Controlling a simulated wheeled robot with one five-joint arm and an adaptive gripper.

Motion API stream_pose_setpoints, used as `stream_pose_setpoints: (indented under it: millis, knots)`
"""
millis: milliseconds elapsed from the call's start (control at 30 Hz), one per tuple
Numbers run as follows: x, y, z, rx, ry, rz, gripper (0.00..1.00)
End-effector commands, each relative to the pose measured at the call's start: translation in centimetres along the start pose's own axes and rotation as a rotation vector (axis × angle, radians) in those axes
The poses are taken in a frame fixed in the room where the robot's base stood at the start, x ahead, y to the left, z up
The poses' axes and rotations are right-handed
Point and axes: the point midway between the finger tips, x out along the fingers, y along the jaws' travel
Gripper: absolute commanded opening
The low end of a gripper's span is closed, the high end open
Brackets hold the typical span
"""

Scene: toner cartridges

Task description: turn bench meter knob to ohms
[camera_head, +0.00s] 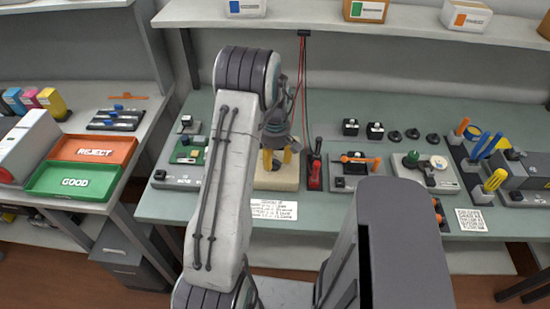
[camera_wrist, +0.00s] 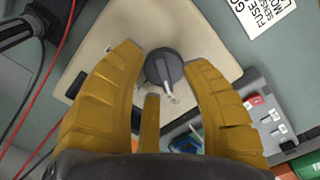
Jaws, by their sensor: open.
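The bench meter (camera_head: 277,181) is a cream box on the green bench, partly hidden behind my arm in the head view. In the wrist view its cream face (camera_wrist: 190,28) fills the middle. A dark grey round knob (camera_wrist: 163,65) with a light pointer sits on that face. My gripper (camera_wrist: 165,75) is open, with its yellow fingers on both sides of the knob and apart from it. In the head view my gripper (camera_head: 279,160) is over the meter. The marks around the knob cannot be read.
Red and black probes (camera_head: 315,165) stand right of the meter, with red and black cables (camera_head: 304,80) hanging above. A printed card (camera_head: 273,209) lies at the bench front. A green board fixture (camera_head: 187,152) stands at the left and another fixture (camera_head: 355,165) at the right.

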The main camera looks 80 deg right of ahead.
Motion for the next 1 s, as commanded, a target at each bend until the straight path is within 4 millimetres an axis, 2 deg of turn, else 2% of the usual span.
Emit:
stream_pose_setpoints:
  millis: [233, 733, 1000]
  knots:
    - [0.03, 0.00, 0.00, 0.000, 0.000, 0.000, 0.44]
    - [0.00, 0.01, 0.00, 0.000, 0.000, 0.000, 0.00]
    - [0.03, 0.00, 0.00, 0.002, 0.000, 0.000, 0.00]
